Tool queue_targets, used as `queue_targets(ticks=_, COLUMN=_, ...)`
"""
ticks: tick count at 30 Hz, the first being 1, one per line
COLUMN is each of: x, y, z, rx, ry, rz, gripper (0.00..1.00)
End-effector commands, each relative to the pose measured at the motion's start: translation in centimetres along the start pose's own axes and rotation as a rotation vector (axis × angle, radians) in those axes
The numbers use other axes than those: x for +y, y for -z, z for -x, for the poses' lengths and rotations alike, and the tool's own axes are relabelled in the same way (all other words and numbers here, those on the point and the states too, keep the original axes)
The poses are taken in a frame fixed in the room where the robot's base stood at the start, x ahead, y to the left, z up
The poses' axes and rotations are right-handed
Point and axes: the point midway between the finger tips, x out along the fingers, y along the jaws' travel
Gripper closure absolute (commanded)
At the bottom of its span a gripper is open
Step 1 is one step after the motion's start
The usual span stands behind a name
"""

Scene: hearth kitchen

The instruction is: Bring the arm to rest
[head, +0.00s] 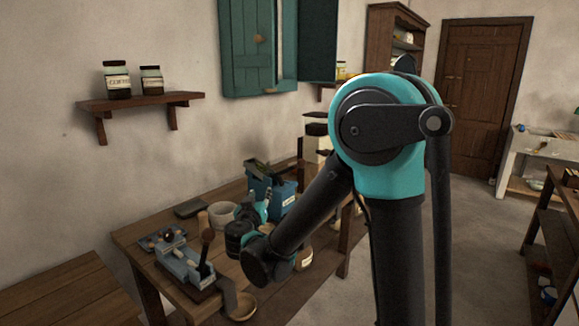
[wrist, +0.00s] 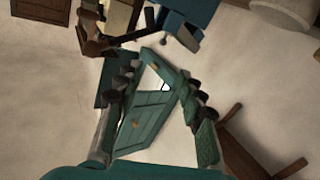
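My arm, teal and black, stands in the right half of the head view, bent at a high elbow (head: 385,130). Its forearm (head: 312,210) slopes down and left to a wrist (head: 265,260) above the cluttered table (head: 130,240). In the head view the gripper's fingers are hard to tell from the things behind them. In the wrist view my gripper (wrist: 155,82) is open, its two dark fingers apart with nothing held between them. Beyond them show the wall and the teal shutter (wrist: 145,122).
The table carries a blue box (head: 285,195), a pale bowl (head: 222,214), a blue-grey device (head: 185,265) and a wooden dish (head: 240,305). A wall shelf (head: 140,101) holds two jars. A bench (head: 60,295) stands at left.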

Motion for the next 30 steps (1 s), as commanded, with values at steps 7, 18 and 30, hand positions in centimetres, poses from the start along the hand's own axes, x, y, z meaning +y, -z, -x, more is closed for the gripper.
queue_targets(ticks=7, x=3.8, y=-2.0, z=-0.7, rx=-0.086, ry=-0.051, rz=0.021, gripper=0.61)
queue_targets(ticks=18, x=13.6, y=-8.1, z=-0.1, rx=-0.347, ry=-0.150, rz=0.067, gripper=0.61)
queue_targets(ticks=30, x=27.2, y=-22.0, z=11.8, rx=-0.945, ry=-0.101, rz=0.030, gripper=0.61)
